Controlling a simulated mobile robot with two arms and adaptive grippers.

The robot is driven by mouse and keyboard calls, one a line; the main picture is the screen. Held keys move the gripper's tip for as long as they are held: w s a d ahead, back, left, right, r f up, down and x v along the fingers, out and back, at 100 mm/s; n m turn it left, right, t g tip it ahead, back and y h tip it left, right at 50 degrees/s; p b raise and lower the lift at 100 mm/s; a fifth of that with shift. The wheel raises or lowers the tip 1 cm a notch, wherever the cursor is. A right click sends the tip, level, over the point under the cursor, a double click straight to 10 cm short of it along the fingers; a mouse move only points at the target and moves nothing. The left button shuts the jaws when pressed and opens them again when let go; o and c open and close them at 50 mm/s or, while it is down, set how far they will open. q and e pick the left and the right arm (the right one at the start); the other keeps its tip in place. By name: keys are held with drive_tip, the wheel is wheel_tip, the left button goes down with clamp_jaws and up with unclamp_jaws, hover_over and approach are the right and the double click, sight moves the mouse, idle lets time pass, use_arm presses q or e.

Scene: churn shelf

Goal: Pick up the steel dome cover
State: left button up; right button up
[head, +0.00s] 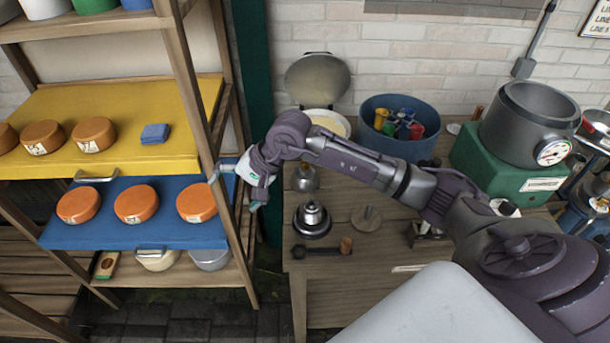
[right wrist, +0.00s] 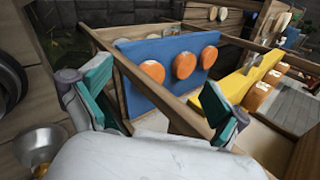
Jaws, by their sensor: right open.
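A shiny steel dome-shaped piece with a knob (head: 312,215) sits on a dark round base on the wooden table; it looks like the steel dome cover. A second, smaller steel piece (head: 304,178) stands behind it, partly under my right arm; its shape is unclear. My right gripper (head: 232,190) is open and empty, left of the table, beside the shelf post and the blue board. In the right wrist view its two teal-padded fingers (right wrist: 160,110) are spread apart, facing the shelf. My left gripper is not in view.
The shelf holds orange wheels on a yellow board (head: 190,95) and a blue board (head: 100,232). On the wooden table (head: 340,290) are a black tool (head: 320,251), a wooden disc (head: 366,218), a blue tub (head: 400,148) and a grey pot (head: 525,125). A gap separates shelf and table.

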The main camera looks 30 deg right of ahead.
drive_tip(key=w+d+n+h, duration=0.15)
drive_tip(key=d+h, duration=0.25)
drive_tip(key=d, duration=0.4)
drive_tip(key=h, duration=0.5)
approach(305, 166)
drive_tip(key=shift+n+g, duration=0.25)
drive_tip(key=shift+g, duration=0.15)
drive_tip(key=p+x, duration=0.1)
drive_tip(key=x, duration=0.2)
drive_tip(key=w+x, duration=0.1)
drive_tip(key=x, duration=0.3)
drive_tip(key=shift+w+r+p, duration=0.1)
drive_tip(key=shift+w+p, duration=0.1)
drive_tip(key=shift+p, duration=0.2)
drive_tip(key=x, duration=0.1)
drive_tip(key=p+x, duration=0.1)
drive_tip(key=x, duration=0.1)
drive_tip(key=p+x, duration=0.1)
drive_tip(key=shift+s+f, duration=0.3)
drive_tip(key=shift+f, duration=0.05)
drive_tip(key=shift+w+d+f, duration=0.2)
drive_tip(key=shift+f, duration=0.4)
drive_tip(key=c, duration=1.3)
drive_tip(key=shift+r, duration=0.1)
drive_tip(key=shift+c, duration=0.2)
